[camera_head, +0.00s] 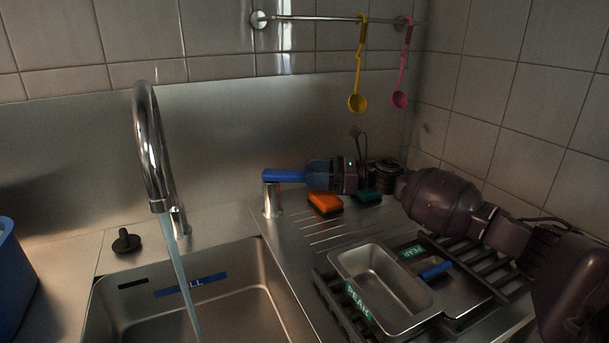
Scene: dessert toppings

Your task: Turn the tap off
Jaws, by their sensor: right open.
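The chrome gooseneck tap (148,140) stands behind the sink, and a stream of water (183,285) runs from its spout into the sink basin (245,280). A blue lever (284,175) sits level on a short steel post (272,199) right of the tap, pointing right. My right gripper (318,176) comes in from the right at the lever's right end. It is open; whether it touches the lever I cannot tell. My left gripper is not in view.
An orange sponge (325,205) and a green one (367,195) lie below my right gripper. A metal tray (367,262) sits on a dark rack (345,314) at right. Yellow (358,102) and pink (400,98) spoons hang from a rail (330,18). A blue container (12,275) stands far left.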

